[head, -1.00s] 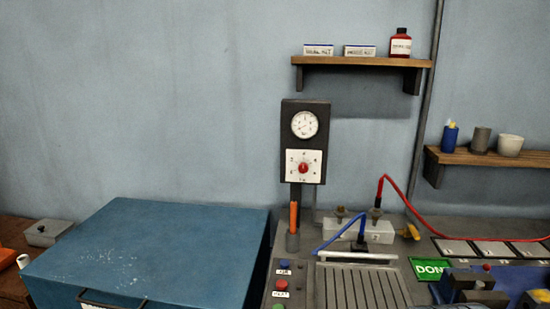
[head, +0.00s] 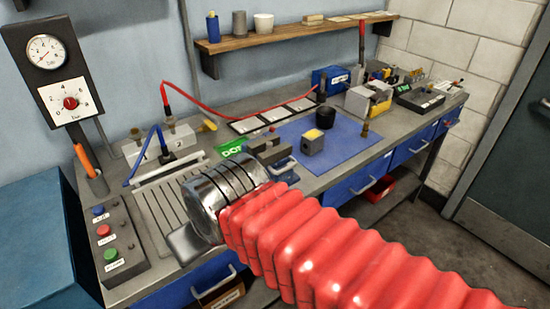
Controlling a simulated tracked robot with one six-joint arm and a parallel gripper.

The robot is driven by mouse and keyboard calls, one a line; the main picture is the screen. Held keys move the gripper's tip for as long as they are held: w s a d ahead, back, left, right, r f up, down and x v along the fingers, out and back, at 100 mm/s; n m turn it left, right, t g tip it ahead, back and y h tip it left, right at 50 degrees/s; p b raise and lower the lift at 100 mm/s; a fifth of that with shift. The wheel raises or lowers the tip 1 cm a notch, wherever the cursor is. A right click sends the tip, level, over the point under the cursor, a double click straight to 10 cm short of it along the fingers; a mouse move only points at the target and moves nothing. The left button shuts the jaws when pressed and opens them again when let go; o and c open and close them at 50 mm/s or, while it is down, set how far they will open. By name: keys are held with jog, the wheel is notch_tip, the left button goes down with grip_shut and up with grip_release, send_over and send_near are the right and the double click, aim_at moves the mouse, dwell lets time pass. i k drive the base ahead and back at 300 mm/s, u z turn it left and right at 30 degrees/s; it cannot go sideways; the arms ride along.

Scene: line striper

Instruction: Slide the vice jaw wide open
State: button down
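My red ribbed arm comes in from the lower right and ends in a shiny metal wrist left of the vice. A grey plate-like part of my gripper (head: 194,243) shows below the wrist, over the grooved bench plate. The fingers are mostly hidden, so their opening does not show.
A blue mat (head: 345,143) right of the vice holds a grey block with a yellow top (head: 313,142) and a black cup (head: 325,117). A button box (head: 108,238) stands at left. Red and blue cables run behind. A blue case (head: 38,240) stands far left.

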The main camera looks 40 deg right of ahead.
aim_at(274, 157)
jog(key=z, duration=1.1)
jog(key=k, duration=0.2)
jog(key=z, duration=0.1)
